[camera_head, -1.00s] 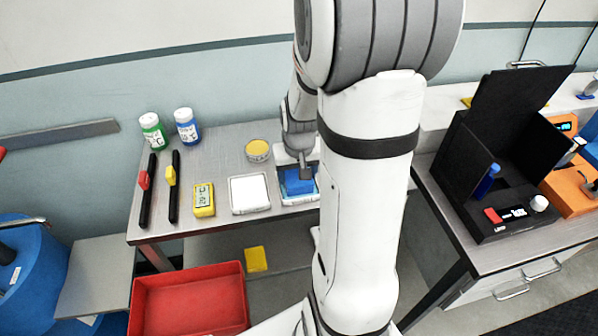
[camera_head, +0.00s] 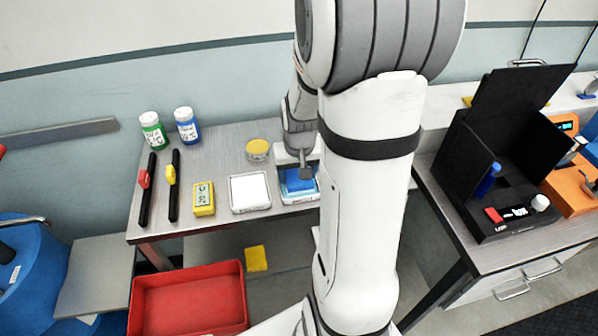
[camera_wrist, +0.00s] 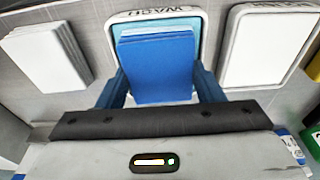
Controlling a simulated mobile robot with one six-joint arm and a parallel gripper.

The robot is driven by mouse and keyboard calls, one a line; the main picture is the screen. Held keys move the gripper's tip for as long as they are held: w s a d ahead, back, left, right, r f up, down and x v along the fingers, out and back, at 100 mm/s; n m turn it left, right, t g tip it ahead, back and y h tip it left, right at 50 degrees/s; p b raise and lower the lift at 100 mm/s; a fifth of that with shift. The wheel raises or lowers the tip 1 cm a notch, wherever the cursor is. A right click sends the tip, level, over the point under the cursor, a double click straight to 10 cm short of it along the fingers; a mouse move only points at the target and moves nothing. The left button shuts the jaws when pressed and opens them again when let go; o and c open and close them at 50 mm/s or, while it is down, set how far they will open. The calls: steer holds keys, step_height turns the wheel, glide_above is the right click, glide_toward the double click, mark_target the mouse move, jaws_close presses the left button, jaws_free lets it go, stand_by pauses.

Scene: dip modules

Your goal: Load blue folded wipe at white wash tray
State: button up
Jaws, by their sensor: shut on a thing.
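My gripper (camera_wrist: 160,82) is shut on the blue folded wipe (camera_wrist: 158,72), with a finger on each side of it in the wrist view. In the head view my gripper (camera_head: 304,173) points down over the white wash tray (camera_head: 300,200), and the blue wipe (camera_head: 297,185) shows at its fingertips. The wash tray (camera_wrist: 112,18), lettered WASH, lies directly behind the wipe in the wrist view, with pale blue inside it. I cannot tell whether the wipe touches the tray's bottom. My arm hides part of the tray's right side in the head view.
Another white tray (camera_head: 235,208) stands left of the wash tray. A white stack (camera_wrist: 45,58) lies on its other side. A yellow timer (camera_head: 204,198), a yellow-topped jar (camera_head: 257,150), green (camera_head: 152,132) and blue (camera_head: 187,126) bottles share the table. A red bin (camera_head: 189,272) stands in front.

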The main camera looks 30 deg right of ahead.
stand_by(0.4)
steer(key=shift+r+p, duration=2.55)
steer(key=shift+r, duration=0.95)
steer(key=shift+f, duration=0.1)
